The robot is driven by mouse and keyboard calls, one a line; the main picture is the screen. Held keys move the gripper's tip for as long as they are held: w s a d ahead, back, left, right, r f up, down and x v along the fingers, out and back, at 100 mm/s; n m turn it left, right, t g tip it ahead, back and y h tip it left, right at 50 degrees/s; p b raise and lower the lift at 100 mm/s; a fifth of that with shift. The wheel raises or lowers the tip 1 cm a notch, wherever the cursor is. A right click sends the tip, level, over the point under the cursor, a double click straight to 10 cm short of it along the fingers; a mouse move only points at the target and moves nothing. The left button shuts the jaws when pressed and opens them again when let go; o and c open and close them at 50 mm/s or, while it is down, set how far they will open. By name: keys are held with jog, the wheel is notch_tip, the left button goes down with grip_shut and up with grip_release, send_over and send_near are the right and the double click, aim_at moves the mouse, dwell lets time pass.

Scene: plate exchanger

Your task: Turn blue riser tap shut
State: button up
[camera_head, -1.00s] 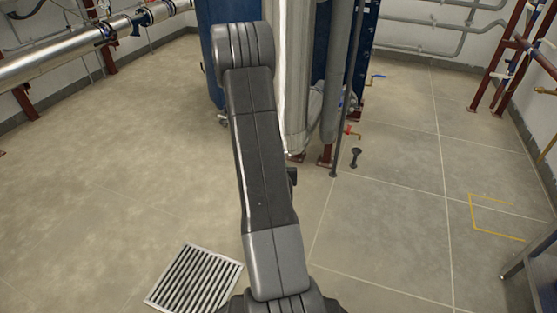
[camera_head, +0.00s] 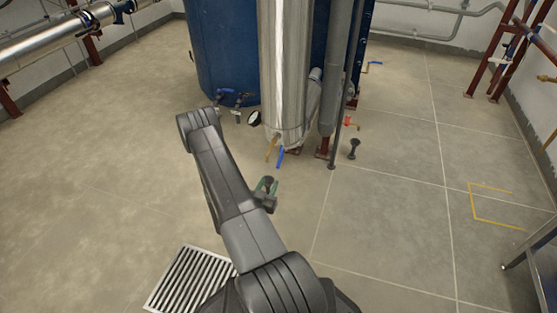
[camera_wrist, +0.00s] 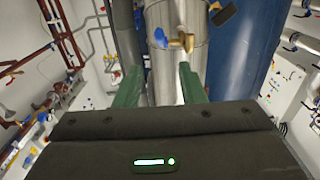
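The blue riser tap (camera_head: 281,157) is a small blue lever low on the front of the silver riser (camera_head: 284,70). A brass-coloured lever or fitting (camera_head: 270,149) sits just left of it. In the wrist view the blue tap (camera_wrist: 160,37) and the brass part (camera_wrist: 185,42) show beyond the fingertips, in front of the silver pipe. My gripper (camera_head: 267,184) is in front of the riser base, apart from the tap. In the wrist view its two green fingers (camera_wrist: 160,68) are spread with nothing between them. The exact gap to the tap cannot be told.
A blue tank (camera_head: 228,50) stands behind the riser, with blue-handled valves (camera_head: 225,92) and a round gauge (camera_head: 254,118) at left. A grey pipe and a red tap (camera_head: 349,122) are at right. A floor grate (camera_head: 190,279) lies front left. The floor around is largely clear.

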aim_at(279, 162)
jog(key=b+x, duration=0.3)
jog(key=x, duration=1)
jog(key=shift+w+d+b, duration=0.1)
jog(key=shift+w+b, duration=0.05)
jog(key=shift+b, duration=0.15)
grip_shut()
